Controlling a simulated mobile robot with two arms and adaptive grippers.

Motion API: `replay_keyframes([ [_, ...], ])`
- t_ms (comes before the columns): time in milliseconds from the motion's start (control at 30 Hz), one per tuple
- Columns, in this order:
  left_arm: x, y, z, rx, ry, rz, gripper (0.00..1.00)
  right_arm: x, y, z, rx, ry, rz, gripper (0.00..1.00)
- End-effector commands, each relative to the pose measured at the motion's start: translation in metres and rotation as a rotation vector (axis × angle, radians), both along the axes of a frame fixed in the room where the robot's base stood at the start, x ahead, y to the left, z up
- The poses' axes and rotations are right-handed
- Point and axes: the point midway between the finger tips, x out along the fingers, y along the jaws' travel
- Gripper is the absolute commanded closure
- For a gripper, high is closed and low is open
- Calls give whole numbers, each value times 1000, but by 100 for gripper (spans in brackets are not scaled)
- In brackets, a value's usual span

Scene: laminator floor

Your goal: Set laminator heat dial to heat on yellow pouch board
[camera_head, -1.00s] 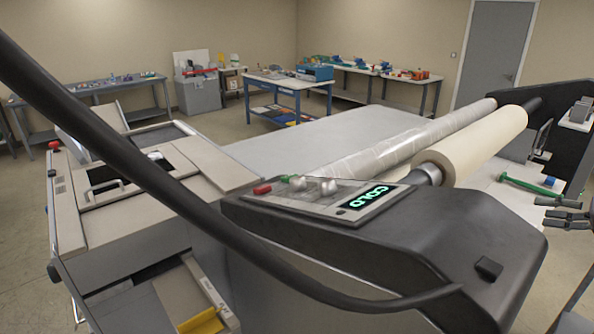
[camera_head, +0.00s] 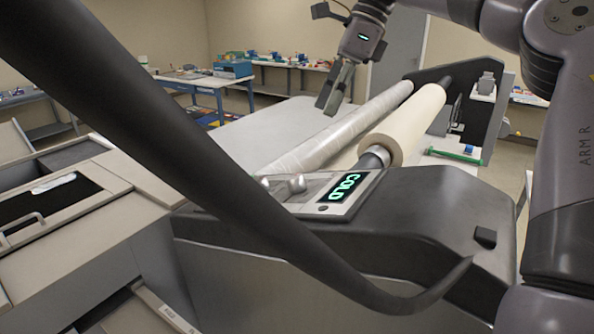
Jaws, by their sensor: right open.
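The laminator's dark end housing (camera_head: 400,235) fills the centre and right. Two silver knobs show beside the display; the nearer one (camera_head: 297,185) is plain to see, the other is partly covered by a dark bar. I cannot tell which is the heat dial. My right gripper (camera_head: 330,105) is open and empty, fingers pointing down, above and beyond the panel near the rollers. It touches nothing that I can see. The yellow pouch board and my left gripper are not in view.
A thick dark curved bar (camera_head: 200,165) crosses the near view in front of the panel. A clear film roll (camera_head: 335,135) and a cream roll (camera_head: 405,130) lie behind the panel. A green-handled tool (camera_head: 455,156) lies at right. Work tables stand at the back.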

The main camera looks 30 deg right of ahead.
Motion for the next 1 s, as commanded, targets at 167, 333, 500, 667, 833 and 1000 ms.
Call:
replay_keyframes([
  [167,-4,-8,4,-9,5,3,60,2,16,-33,0,4,3,49],
  [333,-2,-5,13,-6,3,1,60,6,31,-66,-1,4,1,49],
  [500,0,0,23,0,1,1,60,8,46,-96,0,4,1,49],
  [667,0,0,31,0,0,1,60,11,55,-117,0,2,-1,49],
  [833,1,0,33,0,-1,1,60,12,60,-129,0,0,-1,49],
  [1000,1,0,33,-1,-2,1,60,12,60,-131,0,-2,-2,49],
])
